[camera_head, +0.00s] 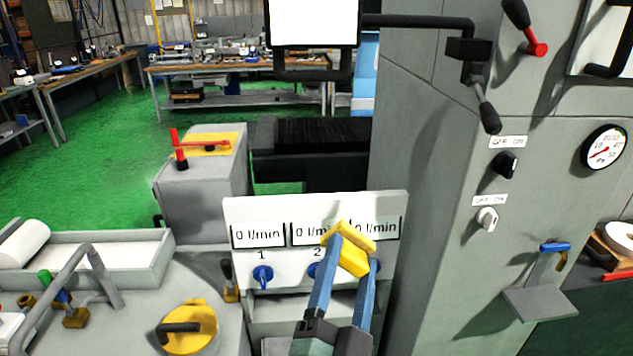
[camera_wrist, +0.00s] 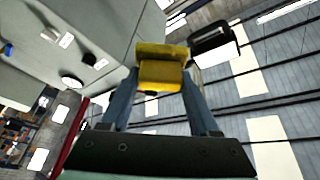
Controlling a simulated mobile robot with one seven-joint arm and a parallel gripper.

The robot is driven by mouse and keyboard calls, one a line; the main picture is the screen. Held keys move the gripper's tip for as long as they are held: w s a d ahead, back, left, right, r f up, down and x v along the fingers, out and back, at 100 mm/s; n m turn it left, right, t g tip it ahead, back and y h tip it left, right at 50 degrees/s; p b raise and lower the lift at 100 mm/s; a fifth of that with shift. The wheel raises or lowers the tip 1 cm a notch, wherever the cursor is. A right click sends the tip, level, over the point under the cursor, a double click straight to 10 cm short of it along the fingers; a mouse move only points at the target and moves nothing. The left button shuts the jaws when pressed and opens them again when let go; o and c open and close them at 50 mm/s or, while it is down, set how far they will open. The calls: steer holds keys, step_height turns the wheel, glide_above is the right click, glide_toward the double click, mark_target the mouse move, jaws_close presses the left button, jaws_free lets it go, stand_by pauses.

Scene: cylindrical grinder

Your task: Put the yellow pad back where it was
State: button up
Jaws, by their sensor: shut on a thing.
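The yellow pad (camera_head: 352,252) is held between the fingertips of my gripper (camera_head: 346,262), in front of the white flow panel (camera_head: 258,212) in the head view. In the wrist view the pad (camera_wrist: 160,68) sits between the two blue fingers of my gripper (camera_wrist: 158,84), which are shut on it. In the head view my gripper covers part of the panel's second and third readouts and its blue knobs. I cannot tell how far the pad is from the panel.
A round yellow piece with a dark handle (camera_head: 188,328) lies on the grey surface at lower left. A grey box with a yellow top and red lever (camera_head: 205,165) stands behind. The tall grey machine cabinet (camera_head: 440,200) rises close on the right. Green floor (camera_head: 115,125) is clear at back left.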

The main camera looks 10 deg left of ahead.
step_height(320, 180, down, 8)
steer(key=d+y, duration=0.1)
steer(key=shift+s+d+r+n, duration=0.25)
steer(key=shift+s+d+n, duration=0.05)
steer(key=shift+s, duration=0.15)
steer(key=s+d+f+y, duration=0.1)
steer(key=s+f, duration=0.1)
steer(key=f, duration=0.5)
steer(key=s+d+f, duration=0.1)
steer(key=s+f, duration=0.2)
steer(key=f, duration=0.4)
steer(key=shift+d+n+y, duration=0.35)
steer(key=shift+n+y, duration=0.05)
steer(key=s+d+f, duration=0.2)
steer(key=s+f, duration=0.1)
steer(key=f, duration=0.2)
steer(key=s+d+f+h, duration=0.1)
steer(key=s+d+f, duration=0.1)
steer(key=f, duration=0.3)
steer(key=shift+s+d+m, duration=0.3)
steer(key=shift+s, duration=0.55)
steer(key=shift+d+f, duration=0.3)
steer(key=shift+f, duration=0.05)
steer(key=shift+w+d, duration=0.1)
steer(key=shift+d, duration=0.1)
